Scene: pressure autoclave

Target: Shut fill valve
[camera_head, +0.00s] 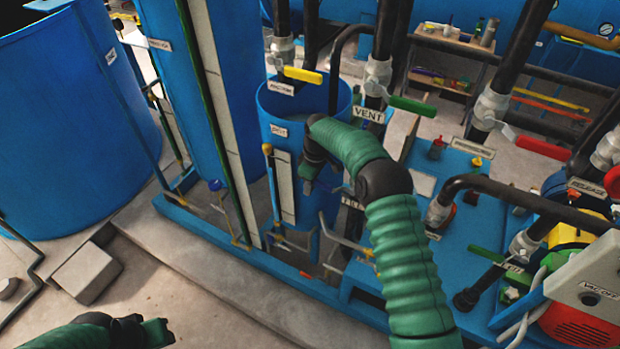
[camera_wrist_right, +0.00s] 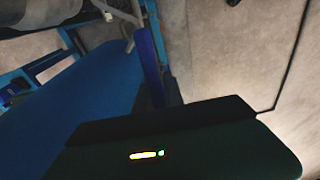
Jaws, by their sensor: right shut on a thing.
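My right arm reaches over the blue frame, and its dark gripper (camera_head: 309,178) points down in front of the small blue tank. In the right wrist view the gripper (camera_wrist_right: 158,98) is shut on a blue lever handle (camera_wrist_right: 149,58), which sticks up past the fingers. In the head view the arm and gripper hide most of this handle and its valve. A partly hidden label (camera_head: 352,202), seemingly the fill label, is right of the gripper. My left gripper (camera_head: 143,331) is low at the left, away from the pipes; its finger opening is unclear.
The small blue tank (camera_head: 335,98) stands close behind my right gripper. Vent (camera_head: 412,106) and reactor (camera_head: 303,75) valve handles are above it. Pipes and a red-handled valve (camera_head: 542,148) crowd the right. Bare floor (camera_head: 150,285) lies at lower left, with a grey block (camera_head: 86,272).

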